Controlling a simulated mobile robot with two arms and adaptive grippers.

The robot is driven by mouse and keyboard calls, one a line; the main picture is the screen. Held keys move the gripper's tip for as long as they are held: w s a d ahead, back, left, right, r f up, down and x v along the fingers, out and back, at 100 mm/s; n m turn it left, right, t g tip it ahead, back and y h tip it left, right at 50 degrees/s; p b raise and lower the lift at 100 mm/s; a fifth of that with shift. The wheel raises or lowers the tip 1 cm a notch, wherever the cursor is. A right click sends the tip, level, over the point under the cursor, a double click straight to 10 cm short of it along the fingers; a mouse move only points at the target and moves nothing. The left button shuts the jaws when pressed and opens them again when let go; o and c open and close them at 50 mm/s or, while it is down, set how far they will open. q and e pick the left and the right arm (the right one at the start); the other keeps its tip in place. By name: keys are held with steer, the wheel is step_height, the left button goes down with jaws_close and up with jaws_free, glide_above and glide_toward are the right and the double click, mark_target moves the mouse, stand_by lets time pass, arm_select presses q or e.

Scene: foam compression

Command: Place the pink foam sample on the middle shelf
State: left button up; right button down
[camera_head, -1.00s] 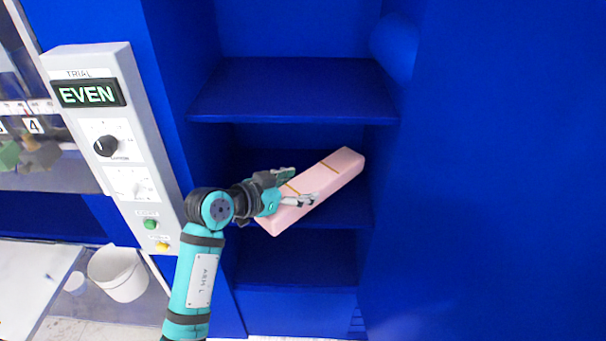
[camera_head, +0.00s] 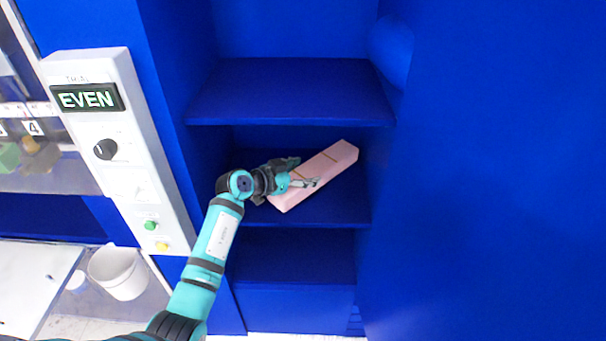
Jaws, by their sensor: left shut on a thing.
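The pink foam sample (camera_head: 328,166) is a long block with thin tan lines across it. My left gripper (camera_head: 308,183) is shut on it near its lower left half. The foam is inside the blue cabinet, at the level of the middle shelf (camera_head: 340,207), lying slantwise with its far end up to the right. I cannot tell whether its underside touches the shelf. My right gripper is not in view.
The upper shelf (camera_head: 290,90) is empty and sits above the foam. A lower compartment (camera_head: 295,258) is below. A grey panel (camera_head: 125,150) with an "EVEN" display, knob and buttons stands left of the cabinet. A white bucket (camera_head: 122,273) is at lower left.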

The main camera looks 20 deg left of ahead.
arm_select(q)
steer(key=shift+w+f, duration=0.25)
steer(key=shift+f, duration=0.2)
steer(key=o, duration=1.1)
steer(key=shift+s+a+r, duration=0.1)
steer(key=shift+s+a, duration=0.05)
steer(key=v, duration=1.1)
steer(key=shift+s+a+r, duration=0.15)
steer(key=shift+s, duration=0.2)
